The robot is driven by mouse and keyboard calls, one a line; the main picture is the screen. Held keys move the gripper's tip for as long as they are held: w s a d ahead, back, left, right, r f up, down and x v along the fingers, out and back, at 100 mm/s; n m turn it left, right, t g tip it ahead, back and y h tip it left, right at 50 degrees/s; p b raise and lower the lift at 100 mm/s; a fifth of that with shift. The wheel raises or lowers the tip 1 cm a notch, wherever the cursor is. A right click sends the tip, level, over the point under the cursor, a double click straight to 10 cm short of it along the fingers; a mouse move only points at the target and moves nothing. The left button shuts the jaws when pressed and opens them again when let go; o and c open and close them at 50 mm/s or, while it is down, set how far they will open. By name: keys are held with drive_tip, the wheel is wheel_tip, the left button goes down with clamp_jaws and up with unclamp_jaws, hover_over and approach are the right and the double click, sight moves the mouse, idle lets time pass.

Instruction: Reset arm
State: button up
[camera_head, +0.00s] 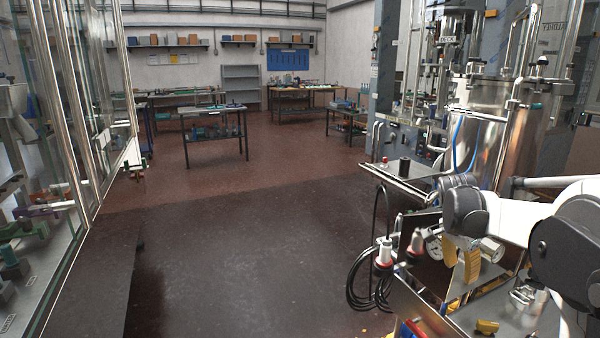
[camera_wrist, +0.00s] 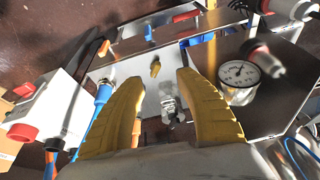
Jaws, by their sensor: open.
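My gripper (camera_wrist: 160,82) shows in the wrist view as two yellow ribbed fingers spread apart, with nothing between them. In the head view my gripper (camera_head: 460,260) hangs at the lower right, pointing down over a metal machine panel. My white and dark grey arm reaches in from the right edge. Beyond the fingers in the wrist view lies a metal plate (camera_wrist: 150,102) with a small yellow part (camera_wrist: 155,68) and a metal fitting (camera_wrist: 168,104). The fingers look apart from these, though the exact gap cannot be told.
A pressure gauge (camera_wrist: 238,80) sits close to the right finger in the wrist view. Black cables (camera_head: 360,285) hang beside the panel. A large steel tank (camera_head: 490,140) stands behind my arm. A glass-walled enclosure (camera_head: 75,120) is at left. The floor (camera_head: 240,260) between is clear.

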drive_tip(key=s+a+r+n+t+y, duration=0.1)
drive_tip(key=s+a+r+n+t, duration=0.1)
drive_tip(key=s+a+r+n, duration=0.35)
drive_tip(key=s+a+r+n+t+y, duration=0.1)
drive_tip(key=s+a+r+n, duration=0.15)
drive_tip(key=s+a, duration=0.65)
drive_tip(key=s+a+f+n+t+y, duration=0.1)
drive_tip(key=s+a+f+n, duration=0.1)
drive_tip(key=s, duration=0.4)
drive_tip(key=s+a+f+n+t, duration=0.1)
drive_tip(key=s+a+f+n, duration=0.2)
drive_tip(key=s+a, duration=0.4)
drive_tip(key=shift+f+n+t+y, duration=0.35)
drive_tip(key=shift+n+t+y, duration=0.05)
drive_tip(key=shift+n, duration=0.5)
